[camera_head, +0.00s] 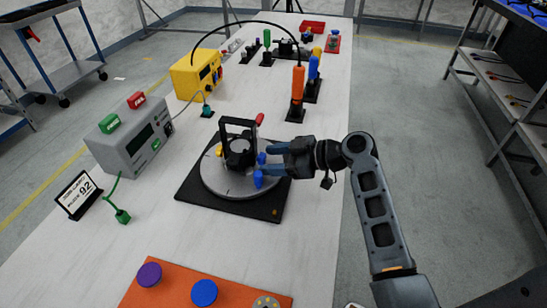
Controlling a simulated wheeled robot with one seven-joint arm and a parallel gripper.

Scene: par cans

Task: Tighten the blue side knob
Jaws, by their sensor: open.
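A black par can (238,154) in an upright yoke stands on a round grey turntable (222,186) on a black base plate. A blue knob (258,180) shows at the right front of the can, below my fingers. Another small blue piece (261,158) shows by my fingertips; I cannot tell which of the two is the side knob. A red knob (260,118) is at the yoke's upper right and a yellow knob (219,151) at its left. My gripper (267,159) is open, reaching in from the right with its fingers close beside the can. Contact cannot be made out.
A grey control box (130,138) and a small display (76,193) stand at the left. A yellow box (195,75) and an orange-handled tool (297,88) stand behind. An orange panel (178,291) with round knobs lies in front. The table between the panel and the base plate is clear.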

